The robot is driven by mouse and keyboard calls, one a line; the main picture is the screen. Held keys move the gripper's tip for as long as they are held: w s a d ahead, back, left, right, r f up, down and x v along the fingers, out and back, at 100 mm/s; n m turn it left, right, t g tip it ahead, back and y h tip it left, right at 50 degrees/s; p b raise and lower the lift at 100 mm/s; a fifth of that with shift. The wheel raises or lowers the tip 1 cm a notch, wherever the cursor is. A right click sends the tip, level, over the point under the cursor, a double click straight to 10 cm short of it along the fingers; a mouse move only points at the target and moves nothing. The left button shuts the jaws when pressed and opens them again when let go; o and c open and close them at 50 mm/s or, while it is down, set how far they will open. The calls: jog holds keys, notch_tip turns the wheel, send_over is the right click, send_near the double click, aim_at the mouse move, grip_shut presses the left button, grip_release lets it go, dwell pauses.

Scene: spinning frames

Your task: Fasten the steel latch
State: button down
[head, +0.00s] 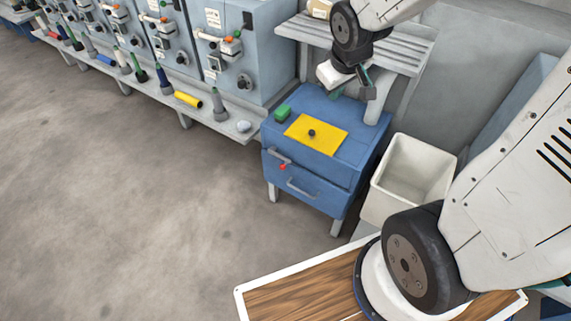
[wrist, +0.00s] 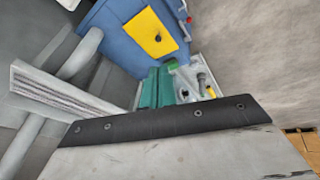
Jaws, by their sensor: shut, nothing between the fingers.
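The blue cabinet (head: 340,165) has a yellow plate (head: 330,139) with a black knob on its top. On its front, a grey metal bar (head: 279,156), which looks like the steel latch, sits at upper left beside a small red knob (head: 283,167). Whether it is engaged is too small to tell. A grey pull handle (head: 302,189) is lower down. My gripper (head: 350,88) is above the back of the cabinet, shut and empty, apart from the latch. In the wrist view its green fingers (wrist: 158,78) are together. The red knob (wrist: 189,20) shows at the cabinet's edge there.
A white bin (head: 408,178) stands to the right, and a slatted grey shelf (head: 400,50) is behind. Spinning machines with bobbins (head: 188,99) line the back left. The floor (head: 130,200) before the cabinet is clear.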

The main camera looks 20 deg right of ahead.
jog(key=w+f+n+t+y, duration=0.1)
jog(key=w+f+n, duration=0.1)
jog(key=w+f, duration=0.5)
jog(key=w+f+n+t+y, duration=0.1)
jog(key=w+f, duration=0.2)
jog(key=f, duration=0.7)
jog(key=a+f+n+t+y, duration=0.1)
jog(key=a+f, duration=0.1)
jog(key=f, duration=0.5)
jog(key=s+a+f+n+t+y, duration=0.1)
jog(key=a+f+y, duration=0.1)
jog(key=f, duration=0.6)
jog(key=shift+s+t, duration=0.25)
jog(key=shift+t, duration=0.05)
jog(key=shift+w+a+f, duration=0.1)
send_near(285, 164)
jog(key=shift+w+a+f, duration=0.8)
jog(key=shift+w+a, duration=0.1)
jog(key=shift+w, duration=0.15)
jog(key=shift+w+a+f, duration=0.8)
jog(key=shift+w+a, duration=0.15)
jog(key=shift+w, duration=0.1)
jog(key=shift+s+d, duration=0.1)
